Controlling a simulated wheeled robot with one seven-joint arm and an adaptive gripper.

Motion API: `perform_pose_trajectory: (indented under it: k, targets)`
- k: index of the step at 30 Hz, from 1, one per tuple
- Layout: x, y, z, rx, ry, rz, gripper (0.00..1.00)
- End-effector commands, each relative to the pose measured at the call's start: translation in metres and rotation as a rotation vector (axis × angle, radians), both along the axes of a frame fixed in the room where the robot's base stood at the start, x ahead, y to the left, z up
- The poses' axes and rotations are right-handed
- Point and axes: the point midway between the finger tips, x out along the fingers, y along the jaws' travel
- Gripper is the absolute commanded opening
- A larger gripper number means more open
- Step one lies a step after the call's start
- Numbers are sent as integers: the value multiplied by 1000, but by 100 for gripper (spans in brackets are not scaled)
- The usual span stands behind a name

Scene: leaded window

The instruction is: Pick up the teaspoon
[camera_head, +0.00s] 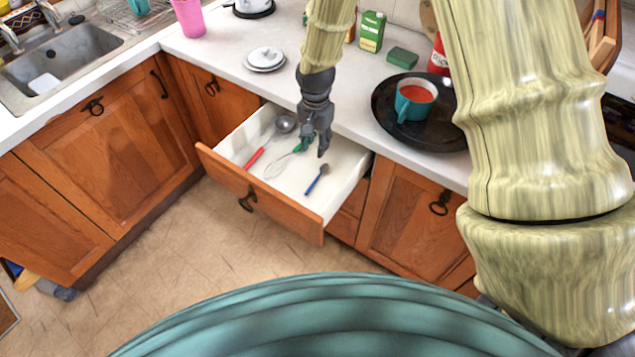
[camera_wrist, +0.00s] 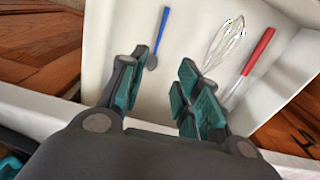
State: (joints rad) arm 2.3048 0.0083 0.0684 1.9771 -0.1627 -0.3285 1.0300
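The teaspoon (camera_head: 318,178) has a blue handle and a small grey bowl. It lies on the white floor of the open drawer (camera_head: 221,143), near the right side in the head view. In the wrist view the teaspoon (camera_wrist: 160,35) shows between and beyond the fingers, with its bowl end nearer to me. My gripper (camera_head: 311,149) points down over the back part of the drawer, behind the teaspoon. In the wrist view my gripper (camera_wrist: 163,64) is open, its teal-padded fingers apart with nothing between them.
A wire whisk (camera_head: 277,168) and a red-handled ladle (camera_head: 256,157) lie left of the teaspoon. The whisk's handle end is partly hidden by my gripper. The counter (camera_head: 220,55) behind holds a black tray (camera_head: 432,137) with a teal mug (camera_head: 413,103).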

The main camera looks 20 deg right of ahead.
Motion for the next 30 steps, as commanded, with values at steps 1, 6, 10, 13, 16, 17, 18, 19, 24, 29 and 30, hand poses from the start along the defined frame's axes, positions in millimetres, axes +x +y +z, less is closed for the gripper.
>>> perform_pose_trajectory:
  k: [1, 6, 10, 13, 16, 17, 18, 19, 24, 29, 30]
  targets:
    - [0, 0, -16, 0, 0, -1, 33]
    - [0, -1, -34, 0, 0, -1, 33]
    - [0, -1, -38, 0, 0, -1, 33]
    - [-1, -1, -44, 0, 1, -2, 33]
    - [-1, -1, -53, -1, 2, -3, 33]
    - [-1, -1, -57, -1, 2, -2, 33]
    - [-1, -1, -62, 0, 3, -2, 33]
    - [-2, -1, -66, 0, 3, -1, 33]
    - [-1, -1, -83, 0, 1, -2, 33]
    - [-1, -1, -91, 0, 0, -2, 33]
    - [-1, -1, -92, 0, 0, -2, 33]
